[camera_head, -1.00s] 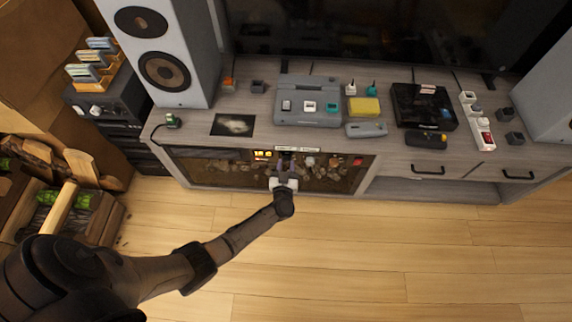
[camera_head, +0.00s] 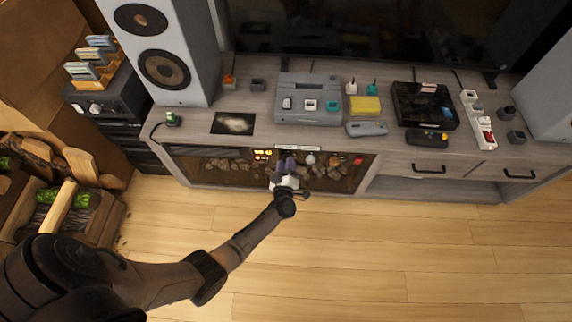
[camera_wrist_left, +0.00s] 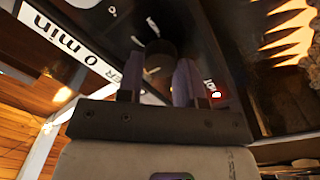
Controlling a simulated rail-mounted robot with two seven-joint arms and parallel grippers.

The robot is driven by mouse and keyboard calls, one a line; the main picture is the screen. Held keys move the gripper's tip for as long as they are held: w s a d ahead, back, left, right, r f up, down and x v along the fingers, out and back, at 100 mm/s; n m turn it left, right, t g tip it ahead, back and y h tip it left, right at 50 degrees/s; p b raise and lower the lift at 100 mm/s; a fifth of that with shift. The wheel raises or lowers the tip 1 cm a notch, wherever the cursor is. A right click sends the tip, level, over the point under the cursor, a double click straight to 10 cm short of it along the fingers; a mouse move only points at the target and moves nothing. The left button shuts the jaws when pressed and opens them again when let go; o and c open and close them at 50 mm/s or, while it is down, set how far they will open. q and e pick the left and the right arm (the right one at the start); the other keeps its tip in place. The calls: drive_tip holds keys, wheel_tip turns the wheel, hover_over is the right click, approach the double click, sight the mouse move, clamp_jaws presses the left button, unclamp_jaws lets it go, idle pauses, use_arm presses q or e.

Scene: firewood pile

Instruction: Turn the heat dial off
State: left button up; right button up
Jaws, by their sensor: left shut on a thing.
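The heat dial (camera_wrist_left: 160,52) is a dark round knob on the black control panel of the electric fireplace (camera_head: 225,165). It shows in the left wrist view at the far ends of my fingers. My left gripper (camera_head: 287,160) is at the panel, in front of the fireplace. Its two purplish fingers, also in the left wrist view (camera_wrist_left: 160,75), are closed on the dial from either side. White marks surround the knob, but its exact setting is unclear. In the head view my gripper hides the dial. My right gripper does not show.
The wooden floor (camera_head: 400,250) in front is clear.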

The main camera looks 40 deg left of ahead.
use_arm(q)
drive_tip(key=shift+n, duration=0.3)
drive_tip(key=o, duration=0.9)
drive_tip(key=p+v, duration=0.5)
drive_tip(key=v, duration=0.9)
drive_tip(key=shift+f, duration=0.1)
